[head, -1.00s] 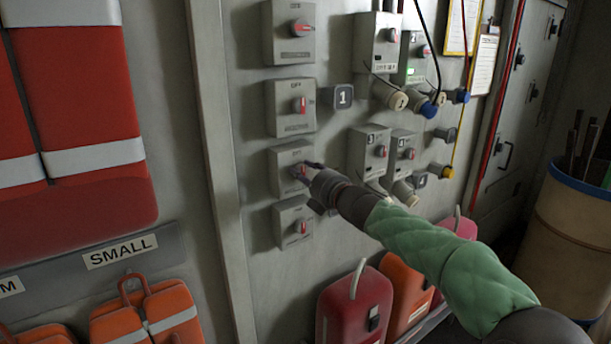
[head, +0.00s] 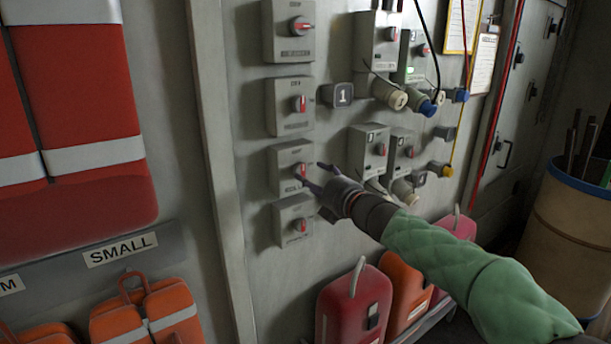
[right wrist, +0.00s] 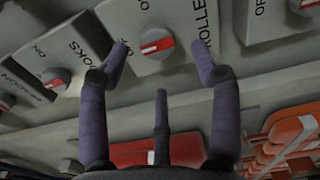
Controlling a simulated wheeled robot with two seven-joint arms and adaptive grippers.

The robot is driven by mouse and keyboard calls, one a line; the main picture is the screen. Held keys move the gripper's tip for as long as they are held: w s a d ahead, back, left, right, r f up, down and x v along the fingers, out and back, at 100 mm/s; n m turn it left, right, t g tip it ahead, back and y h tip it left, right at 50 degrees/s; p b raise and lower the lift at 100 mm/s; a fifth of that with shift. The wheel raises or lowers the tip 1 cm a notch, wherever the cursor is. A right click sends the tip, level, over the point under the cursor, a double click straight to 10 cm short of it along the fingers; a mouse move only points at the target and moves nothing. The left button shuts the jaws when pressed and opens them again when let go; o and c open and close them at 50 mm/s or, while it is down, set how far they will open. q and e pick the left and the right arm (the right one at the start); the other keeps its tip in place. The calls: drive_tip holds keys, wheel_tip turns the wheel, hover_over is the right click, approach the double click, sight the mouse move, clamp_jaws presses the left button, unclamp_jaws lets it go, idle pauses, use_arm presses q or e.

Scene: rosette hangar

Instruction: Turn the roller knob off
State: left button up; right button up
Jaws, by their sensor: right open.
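The roller knob (head: 301,170) is a grey round knob with a red bar, on the third grey box down in the wall column. In the right wrist view the knob (right wrist: 157,44) sits beside a partly hidden label that begins "ROLLE". Its red bar is near horizontal there and roughly upright in the head view. My right gripper (head: 311,175) is open, its purple fingers spread in front of the box. My left gripper is out of view.
Similar switch boxes sit above (head: 291,100) and below (head: 294,220) the roller box. A grey "1" plate (head: 342,95) and several socket boxes (head: 368,150) are to the right.

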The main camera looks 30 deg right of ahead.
drive_tip(key=s, duration=0.7)
drive_tip(key=shift+d, duration=0.2)
drive_tip(key=shift+f, duration=0.1)
drive_tip(key=w+a+f+m+g+y, duration=0.1)
drive_tip(key=w+a+f+m+g, duration=0.2)
drive_tip(key=f, duration=0.8)
drive_tip(key=w+a+f+m+g, duration=0.1)
drive_tip(key=w+a+f+m, duration=0.3)
drive_tip(key=f, duration=0.7)
drive_tip(key=s+a+f+m+g, duration=0.1)
drive_tip(key=a+f+m+g, duration=0.2)
drive_tip(key=f, duration=0.6)
drive_tip(key=s+a+f+m, duration=0.1)
drive_tip(key=a+f+m, duration=0.3)
drive_tip(key=f, duration=0.6)
drive_tip(key=s+a+f+m+g, duration=0.5)
drive_tip(key=s+a+f, duration=0.2)
drive_tip(key=s+f, duration=0.6)
drive_tip(key=s+a+f+m+g+y, duration=0.1)
drive_tip(key=s+a+f+m+g, duration=0.3)
drive_tip(key=s+a+f, duration=0.4)
drive_tip(key=s+f+g, duration=0.1)
drive_tip(key=s+f, duration=0.3)
drive_tip(key=s, duration=0.2)
drive_tip(key=shift+s+f+m+g, duration=0.3)
drive_tip(key=shift+s+f+m, duration=0.1)
